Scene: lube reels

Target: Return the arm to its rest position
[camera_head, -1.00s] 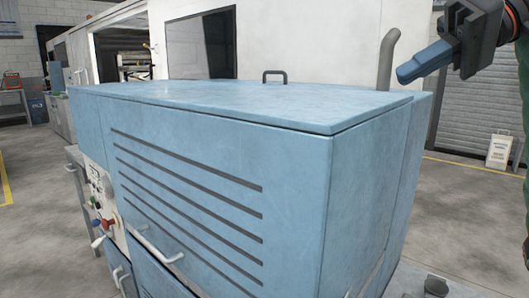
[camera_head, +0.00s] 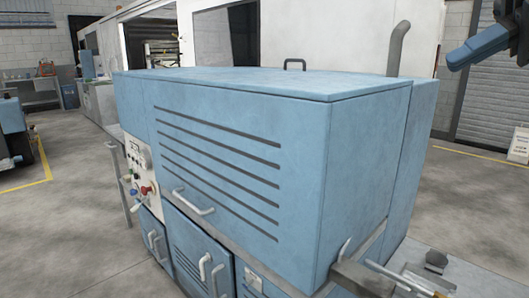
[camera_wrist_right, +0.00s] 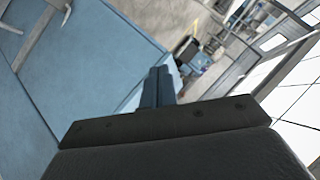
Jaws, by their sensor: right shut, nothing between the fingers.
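My right gripper (camera_head: 472,50) shows at the upper right edge of the head view, raised above the right side of the blue machine cabinet (camera_head: 235,185). Its blue fingers are together and hold nothing. The rest of that arm is mostly cut off by the picture's edge. In the right wrist view the closed fingers (camera_wrist_right: 157,88) point away from the camera, with the blue cabinet top (camera_wrist_right: 85,60) to their left. My left gripper is not in the head view.
A grey pipe (camera_head: 397,48) rises behind the cabinet near my right gripper. A handle (camera_head: 294,64) stands on the cabinet's lid. A metal surface with tools (camera_head: 405,275) lies at the lower right. Open floor (camera_head: 65,235) shows at the left.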

